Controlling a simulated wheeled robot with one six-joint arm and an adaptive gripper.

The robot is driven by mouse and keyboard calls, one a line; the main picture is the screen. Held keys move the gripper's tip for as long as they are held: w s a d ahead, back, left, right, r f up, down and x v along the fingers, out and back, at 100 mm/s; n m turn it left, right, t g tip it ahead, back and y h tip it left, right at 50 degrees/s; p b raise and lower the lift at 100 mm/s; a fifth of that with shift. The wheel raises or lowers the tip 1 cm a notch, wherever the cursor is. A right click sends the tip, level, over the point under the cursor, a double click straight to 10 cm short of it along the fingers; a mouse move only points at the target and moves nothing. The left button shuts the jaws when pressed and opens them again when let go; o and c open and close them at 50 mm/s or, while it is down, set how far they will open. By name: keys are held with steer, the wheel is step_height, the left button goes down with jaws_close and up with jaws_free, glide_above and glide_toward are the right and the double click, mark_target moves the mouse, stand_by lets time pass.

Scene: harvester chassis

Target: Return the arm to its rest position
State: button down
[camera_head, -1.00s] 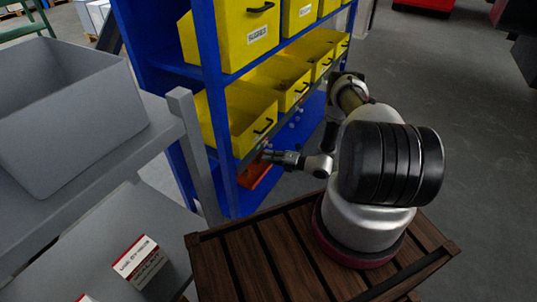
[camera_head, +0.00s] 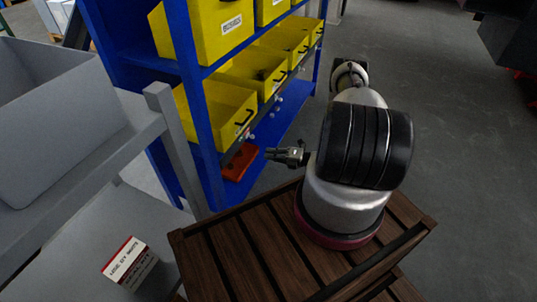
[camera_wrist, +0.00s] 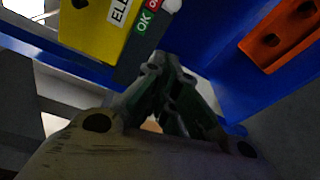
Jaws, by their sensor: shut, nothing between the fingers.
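My gripper (camera_head: 272,154) is at the left of my folded arm in the head view, above the edge of my wooden slatted deck. It points left toward the blue shelf rack (camera_head: 208,150) and is apart from it. In the wrist view my gripper (camera_wrist: 165,62) shows with its fingers together and nothing between them. My upper arm bends over the deck, and part of the forearm is hidden behind the black joint cover.
Yellow bins (camera_head: 222,112) stand on the blue rack, and an orange piece (camera_head: 240,162) lies low in it. A grey shelf (camera_head: 128,140) with a grey bin (camera_head: 62,125) is at left; a labelled box (camera_head: 130,264) sits lower. Open floor (camera_head: 440,110) lies at right.

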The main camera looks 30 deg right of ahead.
stand_by(0.3)
steer(key=s+a+f+n+g+y, duration=0.1)
steer(key=s+a+f+n+g, duration=0.2)
steer(key=s+n, duration=0.35)
steer(key=s+r+n+g+y, duration=0.1)
steer(key=s+r+n+g, duration=0.4)
steer(key=s+r+n, duration=0.15)
steer(key=s+d+r+n+g+h, duration=0.2)
steer(key=r+n+g+h, duration=0.1)
steer(key=r+n, duration=0.55)
steer(key=s+d+r+n+g+h, duration=0.1)
steer(key=s+r+n+g+h, duration=0.3)
steer(key=r, duration=0.8)
steer(key=s+d+r+n+g+h, duration=0.1)
steer(key=d+r+n+h, duration=0.1)
steer(key=r+n, duration=0.75)
steer(key=s+a+r+n+t+h, duration=0.1)
steer(key=s+a+r+n+t, duration=0.1)
steer(key=r, duration=0.5)
steer(key=s+a+r+n+t+h, duration=0.1)
steer(key=s+r+n+t+h, duration=0.1)
steer(key=r, duration=0.6)
steer(key=s+a+r+n+t+h, duration=0.2)
steer(key=r+n+t, duration=0.1)
steer(key=r, duration=0.5)
steer(key=shift+s+a+r+t, duration=0.2)
steer(key=shift+s+a+t, duration=0.15)
steer(key=shift+t, duration=0.35)
